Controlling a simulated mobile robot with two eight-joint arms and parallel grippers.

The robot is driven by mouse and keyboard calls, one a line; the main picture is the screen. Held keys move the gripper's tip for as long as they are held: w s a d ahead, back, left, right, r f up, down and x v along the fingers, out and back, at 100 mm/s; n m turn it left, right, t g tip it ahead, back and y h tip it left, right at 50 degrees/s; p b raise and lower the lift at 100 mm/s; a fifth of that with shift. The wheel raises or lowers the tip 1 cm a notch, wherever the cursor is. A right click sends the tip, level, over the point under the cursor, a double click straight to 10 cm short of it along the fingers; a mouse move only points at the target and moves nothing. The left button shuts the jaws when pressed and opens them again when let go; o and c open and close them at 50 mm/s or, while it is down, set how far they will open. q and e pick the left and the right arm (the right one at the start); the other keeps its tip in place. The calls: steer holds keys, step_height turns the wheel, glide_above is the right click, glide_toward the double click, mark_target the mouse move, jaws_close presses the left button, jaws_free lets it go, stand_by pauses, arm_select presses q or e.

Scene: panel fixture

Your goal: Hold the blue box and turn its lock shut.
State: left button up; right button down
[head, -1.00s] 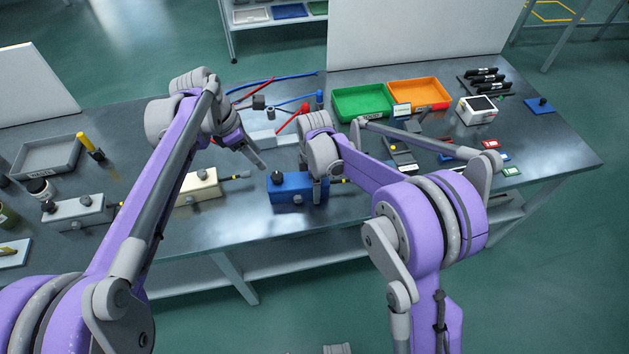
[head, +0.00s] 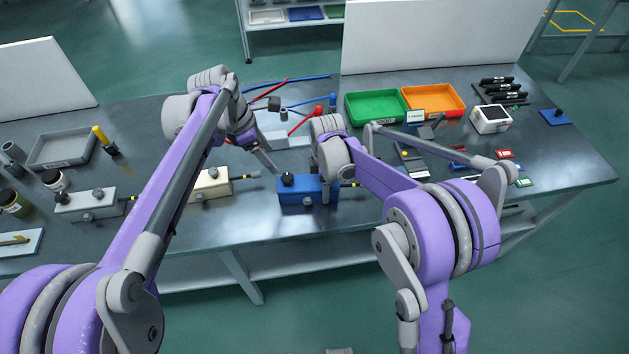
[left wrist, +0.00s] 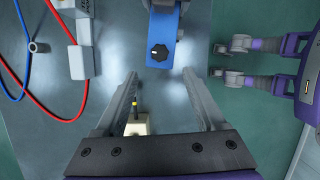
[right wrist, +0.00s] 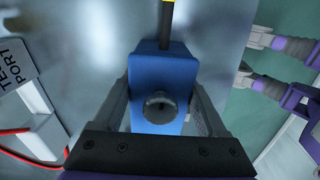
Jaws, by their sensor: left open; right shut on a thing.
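The blue box (head: 296,197) stands near the bench's front edge, with a black knob (head: 287,179) on top at its left end. My right gripper (head: 327,188) is shut on the box's right part. In the right wrist view its fingers lie along both sides of the blue box (right wrist: 150,68), around a grey round knob (right wrist: 160,107) with a dark slot. My left gripper (left wrist: 163,85) is open and empty, its tips short of the box. The left wrist view shows the black knob (left wrist: 160,53) just past the tips, midway between the fingers. I cannot tell the lock's state.
A cream box (head: 212,184) and a grey box (head: 88,206) stand to the left. Red and blue cables (head: 300,120) lie behind. Green (head: 374,105) and orange (head: 432,99) trays stand at the back right.

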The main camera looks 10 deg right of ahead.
mark_target(287, 177)
arm_select(q)
steer(key=d+r+m+y, duration=0.3)
steer(key=d+m+y, duration=0.1)
steer(key=m, duration=1.1)
steer(key=shift+g, duration=0.4)
steer(key=f, duration=1.2)
steer(key=shift+w, duration=0.35)
jaws_close()
